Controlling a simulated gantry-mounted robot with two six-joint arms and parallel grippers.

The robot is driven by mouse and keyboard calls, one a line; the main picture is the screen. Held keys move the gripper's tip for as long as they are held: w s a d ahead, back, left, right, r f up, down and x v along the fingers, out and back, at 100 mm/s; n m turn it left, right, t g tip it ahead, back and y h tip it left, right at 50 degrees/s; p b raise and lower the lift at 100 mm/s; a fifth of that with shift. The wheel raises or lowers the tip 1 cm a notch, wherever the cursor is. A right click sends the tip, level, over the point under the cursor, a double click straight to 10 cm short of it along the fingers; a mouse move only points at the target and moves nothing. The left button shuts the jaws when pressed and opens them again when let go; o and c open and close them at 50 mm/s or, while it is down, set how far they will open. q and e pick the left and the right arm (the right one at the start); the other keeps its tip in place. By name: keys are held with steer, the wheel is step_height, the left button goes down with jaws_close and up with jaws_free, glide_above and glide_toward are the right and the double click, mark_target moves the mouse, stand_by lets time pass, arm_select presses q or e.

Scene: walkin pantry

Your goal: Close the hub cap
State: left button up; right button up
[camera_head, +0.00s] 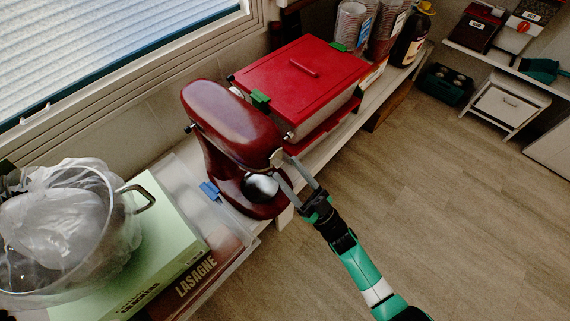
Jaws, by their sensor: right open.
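A dark red stand mixer (222,115) stands on the shelf, its head pointing right and toward the open floor. A small silvery piece that looks like the hub cap (277,158) is at the front end of the mixer head. The fingers partly cover it, and I cannot tell how far open it is. My right gripper (282,167) is open, with its fingertips at the front of the head, close to the cap. Whether they touch it is unclear. A shiny metal bowl or attachment (262,186) shows below the head. My left gripper is not in view.
A red-lidded bin (305,75) with green clips stands right behind the mixer. A clear container (200,185) with a blue clip, a green box (150,245), a lasagne box (205,275) and a bag-filled pot (65,230) lie left. Floor at right is open.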

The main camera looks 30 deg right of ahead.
steer(key=v, duration=0.9)
steer(key=shift+s, duration=0.15)
